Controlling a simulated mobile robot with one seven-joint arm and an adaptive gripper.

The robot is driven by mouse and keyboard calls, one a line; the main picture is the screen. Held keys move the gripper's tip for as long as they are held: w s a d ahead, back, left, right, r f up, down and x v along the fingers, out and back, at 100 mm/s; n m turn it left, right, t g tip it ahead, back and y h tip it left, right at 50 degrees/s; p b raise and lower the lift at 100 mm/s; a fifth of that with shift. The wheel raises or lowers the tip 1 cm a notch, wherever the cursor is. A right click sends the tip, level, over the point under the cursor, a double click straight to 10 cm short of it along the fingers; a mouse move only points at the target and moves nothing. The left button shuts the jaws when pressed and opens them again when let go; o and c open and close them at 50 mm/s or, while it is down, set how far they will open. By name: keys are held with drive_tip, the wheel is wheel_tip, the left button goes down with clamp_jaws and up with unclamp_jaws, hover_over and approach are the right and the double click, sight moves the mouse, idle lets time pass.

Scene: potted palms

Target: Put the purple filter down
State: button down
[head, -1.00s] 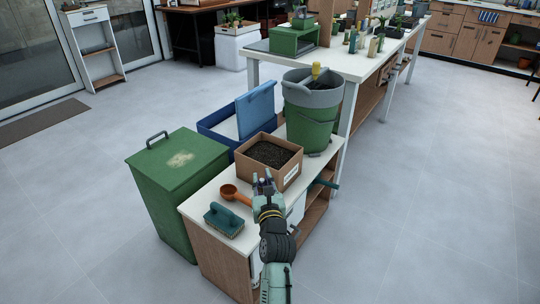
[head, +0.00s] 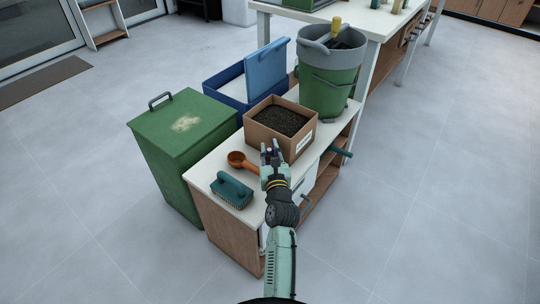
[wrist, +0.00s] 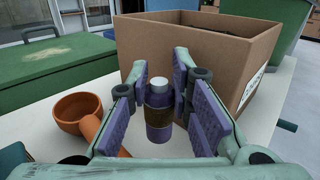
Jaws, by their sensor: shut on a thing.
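My gripper (head: 271,152) is over the white bench top, just in front of the cardboard box. In the wrist view its purple-padded fingers (wrist: 164,92) are shut on the purple filter (wrist: 159,112), a small upright cylinder with a brown band and a pale cap. The filter sits between the pads, with its lower end over the white bench top (wrist: 178,146). I cannot tell whether its base touches the surface. In the head view the filter is small and mostly hidden by the fingers.
The soil-filled cardboard box (head: 298,142) stands close beyond the gripper. An orange scoop (head: 238,160) and a teal brush (head: 232,189) lie to the left. A green bucket (head: 328,92) stands behind the box. A green bin (head: 180,150) adjoins the bench. Bare bench top lies between scoop and brush.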

wheel_tip(320, 180, down, 2)
drive_tip(key=shift+f, duration=0.15)
drive_tip(key=c, duration=1.4)
unclamp_jaws()
drive_tip(key=shift+c, duration=0.2)
